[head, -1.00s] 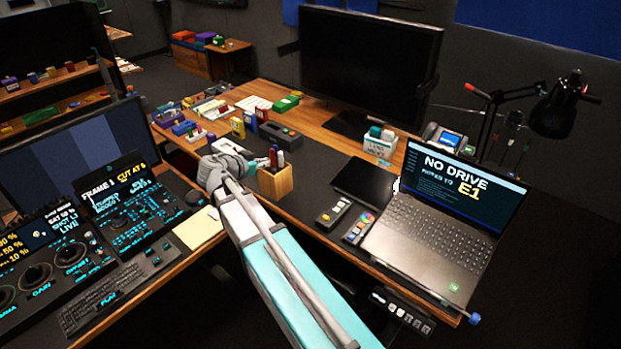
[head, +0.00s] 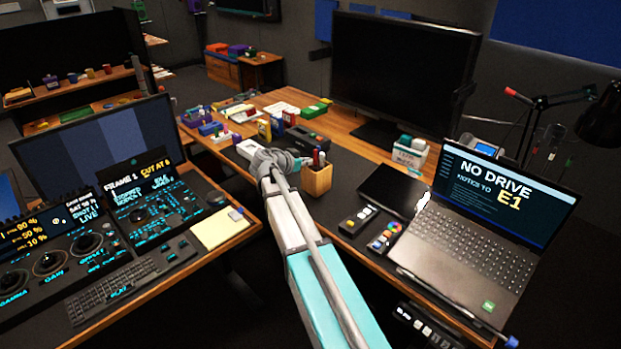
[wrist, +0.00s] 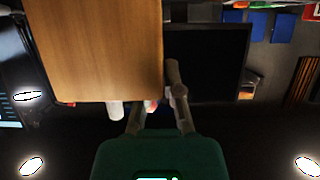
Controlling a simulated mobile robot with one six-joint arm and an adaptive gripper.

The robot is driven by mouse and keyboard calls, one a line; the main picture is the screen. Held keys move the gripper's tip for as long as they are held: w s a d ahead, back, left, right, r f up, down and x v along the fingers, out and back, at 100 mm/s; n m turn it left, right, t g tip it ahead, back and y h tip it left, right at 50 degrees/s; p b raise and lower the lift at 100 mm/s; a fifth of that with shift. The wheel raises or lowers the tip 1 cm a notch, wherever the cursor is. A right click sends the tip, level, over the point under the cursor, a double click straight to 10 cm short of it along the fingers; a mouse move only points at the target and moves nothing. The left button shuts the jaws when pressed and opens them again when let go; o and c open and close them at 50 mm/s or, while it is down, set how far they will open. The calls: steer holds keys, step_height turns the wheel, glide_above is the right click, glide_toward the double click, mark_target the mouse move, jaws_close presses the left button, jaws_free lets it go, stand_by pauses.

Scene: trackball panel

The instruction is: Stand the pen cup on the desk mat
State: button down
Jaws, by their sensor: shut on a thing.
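The cup's far side and base contact are hidden.
A black tablet (head: 393,188), two small button boxes (head: 358,220) and an open laptop (head: 470,235) lie right of the cup. A dark monitor (head: 402,75) and a white container (head: 409,153) stand behind. Small coloured boxes crowd the far left. A control console (head: 90,245) is nearer left.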

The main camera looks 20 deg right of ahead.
steer(key=shift+w+d+f, duration=0.35)
steer(key=shift+f, duration=0.2)
steer(key=shift+f+b, duration=0.1)
steer(key=shift+b, duration=0.3)
steer(key=shift+w+d+f+b, duration=0.15)
steer(key=shift+f+b, duration=0.8)
steer(key=shift+w+d+f+b, duration=0.1)
steer(key=shift+d+f+b, duration=0.05)
steer(key=shift+f+b, duration=0.8)
steer(key=shift+f, duration=0.15)
steer(key=c, duration=0.8)
jaws_free()
steer(key=shift+r, duration=0.2)
